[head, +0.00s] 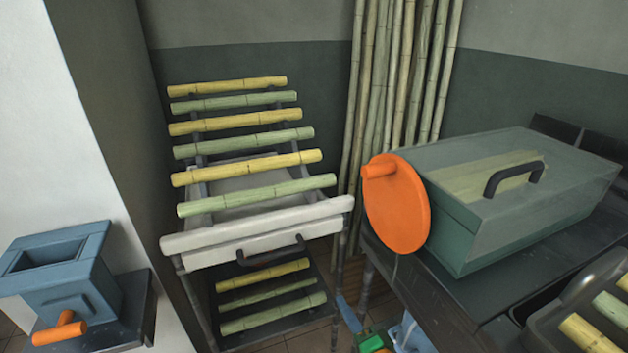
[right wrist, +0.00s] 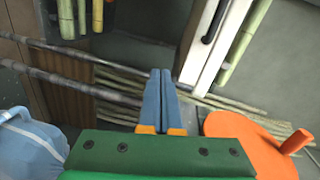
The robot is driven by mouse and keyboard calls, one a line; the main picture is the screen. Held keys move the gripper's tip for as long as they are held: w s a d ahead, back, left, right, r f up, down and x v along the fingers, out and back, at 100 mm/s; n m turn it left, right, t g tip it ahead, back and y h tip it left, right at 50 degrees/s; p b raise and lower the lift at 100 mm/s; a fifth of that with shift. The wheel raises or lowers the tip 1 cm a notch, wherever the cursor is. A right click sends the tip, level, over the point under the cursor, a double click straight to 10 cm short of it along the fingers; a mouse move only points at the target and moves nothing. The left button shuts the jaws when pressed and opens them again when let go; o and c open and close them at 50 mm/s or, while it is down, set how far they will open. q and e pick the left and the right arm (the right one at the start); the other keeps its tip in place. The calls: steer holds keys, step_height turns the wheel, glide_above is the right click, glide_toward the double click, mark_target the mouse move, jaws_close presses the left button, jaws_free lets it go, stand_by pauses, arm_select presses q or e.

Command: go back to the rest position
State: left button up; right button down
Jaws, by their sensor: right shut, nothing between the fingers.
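My right gripper (head: 347,312) is at the bottom of the head view, in the gap between the rack and the dark counter. Its blue fingers are together and hold nothing. In the right wrist view my right gripper (right wrist: 160,76) points toward the floor area, with its two blue fingers side by side. The orange disc (head: 397,203) with a knob is on the end of the grey-green press box (head: 530,205). The disc also shows right of the fingers in the right wrist view (right wrist: 245,140). My left gripper is in neither view.
A rack with a white drawer (head: 258,230) carries yellow and green cane pieces (head: 250,166). Tall canes (head: 400,80) lean in the corner. A blue hopper (head: 60,265) with an orange handle stands left. A dark tray (head: 600,285) with cane is at right.

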steer(key=s+d+f+n+g+h, duration=0.15)
steer(key=s+f, duration=0.25)
steer(key=f, duration=0.4)
steer(key=s+d+f+n+g+h, duration=0.1)
steer(key=s+f+n+g, duration=0.2)
steer(key=f, duration=0.6)
steer(key=s+d+f+n+g+h, duration=0.1)
steer(key=s+d+f+n+g, duration=0.15)
steer(key=s+f, duration=0.5)
steer(key=s+d+f+n+g, duration=0.2)
steer(key=s+f+n+g, duration=0.3)
steer(key=s, duration=0.4)
steer(key=s+d+f+n+g+h, duration=0.1)
steer(key=s+d+f+n, duration=0.15)
steer(key=s, duration=0.45)
steer(key=s+d+f+n+g+h, duration=0.1)
steer(key=s+f+g, duration=0.15)
steer(key=s, duration=0.45)
step_height(320, 180, up, 18)
steer(key=t+p, duration=0.1)
steer(key=p, duration=1.7)
steer(key=shift+w+a+r, duration=0.15)
steer(key=shift+r, duration=0.05)
steer(key=shift+y, duration=0.25)
